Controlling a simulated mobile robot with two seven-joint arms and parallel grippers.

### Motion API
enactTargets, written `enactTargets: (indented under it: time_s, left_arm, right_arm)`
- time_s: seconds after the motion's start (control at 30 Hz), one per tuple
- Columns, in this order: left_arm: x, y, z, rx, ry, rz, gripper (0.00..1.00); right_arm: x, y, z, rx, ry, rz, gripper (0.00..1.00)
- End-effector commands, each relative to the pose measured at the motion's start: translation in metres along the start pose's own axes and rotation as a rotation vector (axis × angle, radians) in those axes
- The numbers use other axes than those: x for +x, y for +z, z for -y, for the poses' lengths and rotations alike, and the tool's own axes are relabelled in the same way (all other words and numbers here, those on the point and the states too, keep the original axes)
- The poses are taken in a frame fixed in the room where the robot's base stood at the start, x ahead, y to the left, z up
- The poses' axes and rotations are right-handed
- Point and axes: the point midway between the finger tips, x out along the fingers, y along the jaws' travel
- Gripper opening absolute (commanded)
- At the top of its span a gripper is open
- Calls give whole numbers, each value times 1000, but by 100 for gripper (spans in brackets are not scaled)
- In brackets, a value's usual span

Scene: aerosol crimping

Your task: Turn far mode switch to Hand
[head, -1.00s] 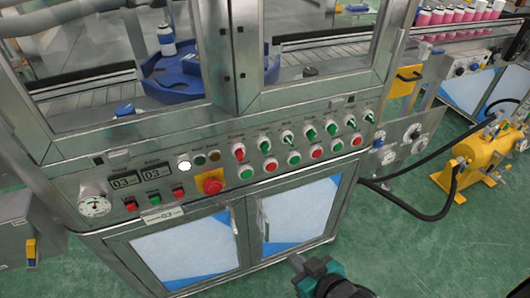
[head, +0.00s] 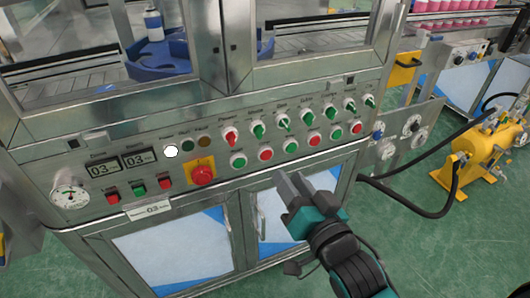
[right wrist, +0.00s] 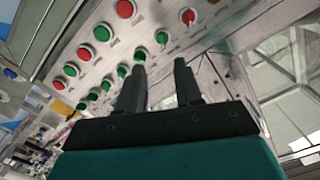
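A row of selector switches runs along the upper right of the control panel in the head view. The leftmost has a red handle (head: 230,136); the others have green handles. The second, a green switch (head: 258,130), sits under a small label that seems to read Mode. I cannot tell which switch is the far mode switch. My right gripper (head: 288,186) is in front of the panel, below the button row, apart from the switches. In the right wrist view its two fingers (right wrist: 160,66) stand apart with nothing between them. My left gripper is not in view.
Below the switches is a row of green and red buttons (head: 290,147). A red emergency knob (head: 203,174) on a yellow plate, a gauge (head: 70,195) and displays are to the left. Cabinet doors (head: 180,250) lie below. A yellow machine (head: 480,150) with hoses stands at right.

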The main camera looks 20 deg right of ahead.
Motion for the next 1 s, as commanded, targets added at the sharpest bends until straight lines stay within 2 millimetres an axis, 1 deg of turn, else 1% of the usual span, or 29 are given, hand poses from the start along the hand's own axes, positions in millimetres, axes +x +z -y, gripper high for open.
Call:
enactTargets:
  time_s: [0.1,0.27,0.7,0.9,1.0]
  left_arm:
    - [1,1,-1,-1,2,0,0]
    - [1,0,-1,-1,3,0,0]
    - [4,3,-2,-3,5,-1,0]
    - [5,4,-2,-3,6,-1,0]
    - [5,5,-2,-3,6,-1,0]
  right_arm:
    - [4,-7,2,26,-7,-27,35]
    - [21,-8,3,26,-8,-27,35]
    - [93,-8,3,24,-8,-25,35]
    - [118,-9,3,23,-7,-23,35]
    - [125,-9,3,24,-6,-22,35]
